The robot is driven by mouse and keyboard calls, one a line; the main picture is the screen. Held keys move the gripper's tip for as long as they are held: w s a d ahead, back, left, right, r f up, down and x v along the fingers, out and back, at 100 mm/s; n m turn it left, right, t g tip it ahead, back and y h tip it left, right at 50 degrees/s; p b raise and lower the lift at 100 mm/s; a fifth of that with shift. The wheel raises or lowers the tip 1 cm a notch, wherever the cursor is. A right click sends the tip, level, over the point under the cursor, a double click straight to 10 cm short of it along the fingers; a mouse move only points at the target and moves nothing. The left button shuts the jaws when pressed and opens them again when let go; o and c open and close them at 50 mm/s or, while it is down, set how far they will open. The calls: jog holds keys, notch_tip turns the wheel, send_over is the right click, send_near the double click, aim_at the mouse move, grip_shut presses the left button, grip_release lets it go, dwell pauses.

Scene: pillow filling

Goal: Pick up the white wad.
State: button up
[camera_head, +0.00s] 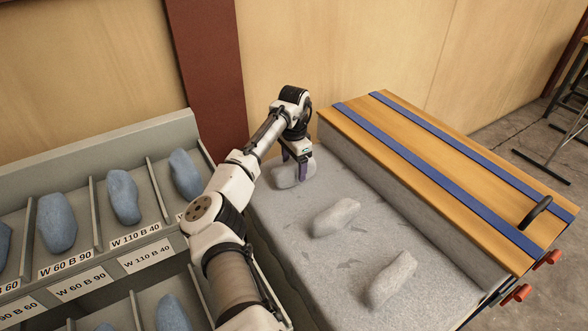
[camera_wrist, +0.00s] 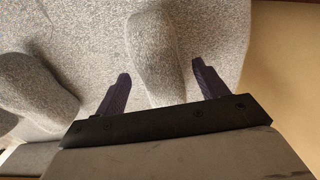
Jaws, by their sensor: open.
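Three whitish-grey wads lie on a grey padded surface in the head view: a far one (camera_head: 284,176), a middle one (camera_head: 336,217) and a near one (camera_head: 391,280). My gripper (camera_head: 294,166) is open, pointing down at the far wad and partly hiding it. In the wrist view my gripper (camera_wrist: 162,70) has its two dark purple fingers apart, one on each side of a speckled wad (camera_wrist: 155,45). Gaps show between the fingers and the wad. Another wad (camera_wrist: 35,88) lies to the left there.
A grey rack (camera_head: 90,150) with labelled compartments holds several blue wads at the left. A wooden board (camera_head: 440,160) with blue strips borders the padded surface (camera_head: 300,245) on the right. A wooden wall with a dark red post (camera_head: 208,70) stands behind.

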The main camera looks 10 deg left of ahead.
jog(key=shift+f, duration=0.8)
jog(key=c, duration=1.1)
jog(key=shift+c, duration=0.2)
jog(key=shift+r, duration=0.2)
